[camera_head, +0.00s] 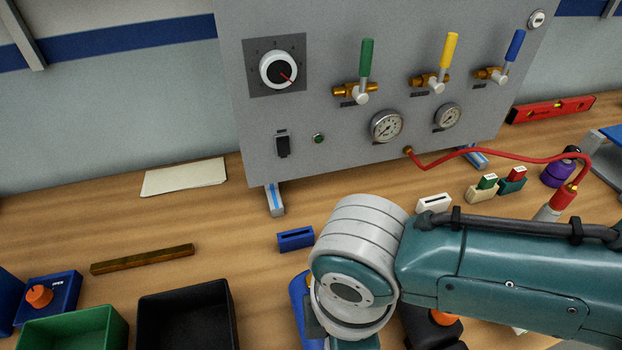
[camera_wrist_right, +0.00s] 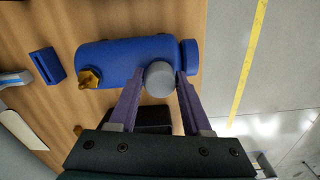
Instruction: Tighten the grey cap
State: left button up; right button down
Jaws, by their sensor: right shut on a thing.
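The grey cap (camera_wrist_right: 159,79) is round and sits at the side of a blue cylinder-shaped body (camera_wrist_right: 118,62) in the right wrist view. My right gripper (camera_wrist_right: 161,78) has a purple finger on either side of the cap and is shut on it. A brass fitting (camera_wrist_right: 89,79) sticks out of the blue body. In the head view my right arm hides the cap and the gripper; only a strip of the blue body (camera_head: 298,300) shows. Whether the cap is fully seated cannot be told. My left gripper is not in view.
A grey panel (camera_head: 330,150) with valves and gauges stands behind. A blue slotted block (camera_head: 295,238) lies near the blue body. A black bin (camera_head: 188,315), a green bin (camera_head: 75,330) and a brass bar (camera_head: 142,259) are at left. A red hose (camera_head: 510,157) runs at right.

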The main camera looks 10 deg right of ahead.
jog(key=shift+c, duration=2.2)
grip_release()
jog(key=shift+n, duration=2)
jog(key=n, duration=0.4)
jog(key=n+b, duration=0.1)
jog(key=n, duration=0.3)
jog(key=n, duration=0.2)
jog(key=shift+f+n+b, duration=0.1)
jog(key=shift+n+b, duration=0.2)
jog(key=shift+b, duration=0.05)
jog(key=shift+n, duration=0.7)
